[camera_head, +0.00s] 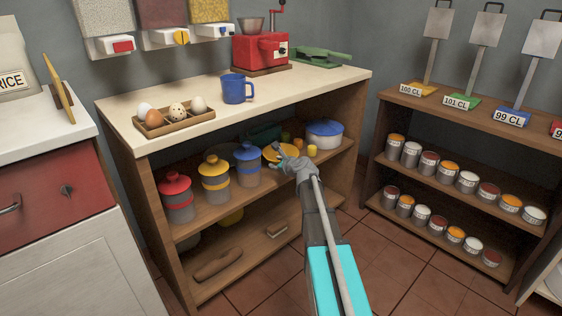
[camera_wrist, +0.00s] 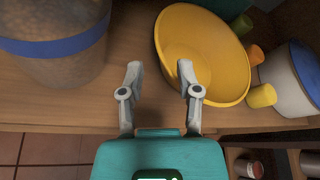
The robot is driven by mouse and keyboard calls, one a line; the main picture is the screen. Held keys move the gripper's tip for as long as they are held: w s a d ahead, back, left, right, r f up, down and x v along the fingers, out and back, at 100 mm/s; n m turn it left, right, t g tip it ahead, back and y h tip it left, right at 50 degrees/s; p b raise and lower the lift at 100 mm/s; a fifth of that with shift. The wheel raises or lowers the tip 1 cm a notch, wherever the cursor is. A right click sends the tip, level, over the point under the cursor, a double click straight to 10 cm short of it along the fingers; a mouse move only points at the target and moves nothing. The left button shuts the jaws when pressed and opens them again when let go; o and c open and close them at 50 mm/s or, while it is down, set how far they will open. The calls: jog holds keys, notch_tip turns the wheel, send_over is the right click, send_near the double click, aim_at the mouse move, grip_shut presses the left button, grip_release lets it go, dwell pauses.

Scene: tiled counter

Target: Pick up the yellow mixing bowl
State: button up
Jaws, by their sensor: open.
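The yellow mixing bowl (camera_wrist: 232,62) sits on the wooden shelf, to the upper right in the wrist view. In the head view the bowl (camera_head: 284,153) shows only in part behind my gripper (camera_head: 277,151), inside the open shelf unit. My gripper (camera_wrist: 160,78) is open and empty in the wrist view. Its right finger is in front of the bowl's lower left rim; I cannot tell whether they touch. Its left finger is left of the bowl, over bare shelf.
A blue-banded jar (camera_wrist: 62,45) stands left of my gripper. The countertop (camera_head: 300,88) is above the shelf. A lower shelf (camera_head: 240,258) holds a rolling pin (camera_head: 217,265).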

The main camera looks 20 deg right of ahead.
aim_at(271, 161)
jog(key=shift+w, duration=0.1)
jog(key=shift+b+x, duration=0.95)
jog(key=shift+x, duration=1.55)
jog(key=shift+f, duration=0.1)
jog(key=shift+c, duration=0.3)
grip_shut()
